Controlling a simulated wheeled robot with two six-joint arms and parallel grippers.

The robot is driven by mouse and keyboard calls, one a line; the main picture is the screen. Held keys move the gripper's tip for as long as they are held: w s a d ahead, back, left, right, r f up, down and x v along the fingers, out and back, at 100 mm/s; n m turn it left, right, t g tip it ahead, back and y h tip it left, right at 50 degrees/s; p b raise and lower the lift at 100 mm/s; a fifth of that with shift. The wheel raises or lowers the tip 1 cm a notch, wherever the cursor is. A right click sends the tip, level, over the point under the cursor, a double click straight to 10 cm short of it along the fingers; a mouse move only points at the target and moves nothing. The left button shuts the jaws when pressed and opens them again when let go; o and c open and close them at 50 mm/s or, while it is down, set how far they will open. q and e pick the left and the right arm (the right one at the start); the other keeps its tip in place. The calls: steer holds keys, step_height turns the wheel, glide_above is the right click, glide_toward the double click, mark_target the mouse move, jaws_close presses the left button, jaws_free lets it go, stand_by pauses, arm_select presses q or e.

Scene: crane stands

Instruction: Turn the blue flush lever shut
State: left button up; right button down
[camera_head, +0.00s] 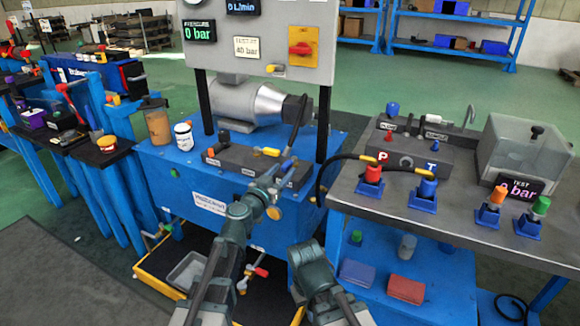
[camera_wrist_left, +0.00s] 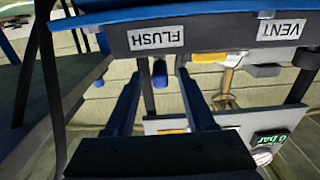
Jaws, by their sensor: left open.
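In the left wrist view, the blue flush lever (camera_wrist_left: 159,73) is a small blue grip by the FLUSH label on a dark block (camera_wrist_left: 225,30). My left gripper (camera_wrist_left: 159,72) is open, with one finger on each side of the blue lever; I cannot tell whether either touches it. In the head view, the left gripper (camera_head: 284,172) is at the right end of the dark valve block (camera_head: 235,161) on the blue bench. There the blue lever cannot be made out behind the gripper. Part of my right arm shows at the bottom, but its gripper fingers do not.
A yellow lever (camera_wrist_left: 208,58) is right of the blue one, near the VENT label. A gauge panel (camera_head: 262,52) on black posts stands behind the block. A black hose (camera_head: 335,163) loops to the right bench (camera_head: 460,215). A yellow-edged tray (camera_head: 150,272) lies below.

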mark_target(290, 165)
arm_select(q)
steer(key=shift+x, duration=1.45)
steer(key=shift+c, duration=0.3)
jaws_close()
